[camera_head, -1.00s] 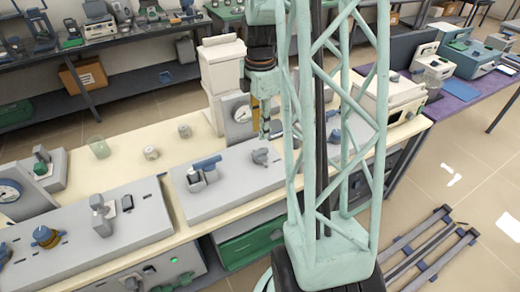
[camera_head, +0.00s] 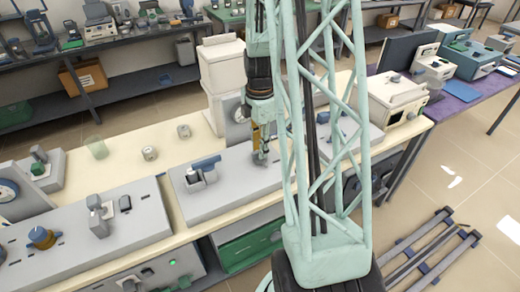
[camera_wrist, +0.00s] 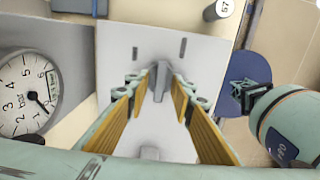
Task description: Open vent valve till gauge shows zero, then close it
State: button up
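The grey valve handle (camera_wrist: 162,78) stands on a light grey panel (camera_wrist: 205,40), between my fingertips in the wrist view. My gripper (camera_wrist: 167,82) is open, its yellow-padded fingers on either side of the handle; I cannot tell whether either touches it. In the head view my gripper (camera_head: 262,150) is low over the right part of the panel and mostly hides that valve. A round white bar gauge (camera_wrist: 30,92) is at the left of the wrist view, its dark needle pointing toward the lower right of the dial. In the head view my arm partly hides the gauge.
A blue-handled valve (camera_head: 203,168) stands on the same panel, left of my gripper. Another panel with a blue-and-brass knob (camera_head: 41,238) lies at front left.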

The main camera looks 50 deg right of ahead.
jog(key=shift+f, duration=0.15)
jog(key=shift+c, duration=0.4)
grip_shut()
jog(key=shift+m, duration=0.4)
jog(key=m, duration=0.3)
jog(key=shift+m+b, duration=0.35)
jog(key=shift+m, duration=0.05)
jog(key=m, duration=0.3)
jog(key=shift+m, duration=0.4)
jog(key=m+b, duration=0.1)
jog(key=m, duration=0.4)
jog(key=shift+m, duration=2.3)
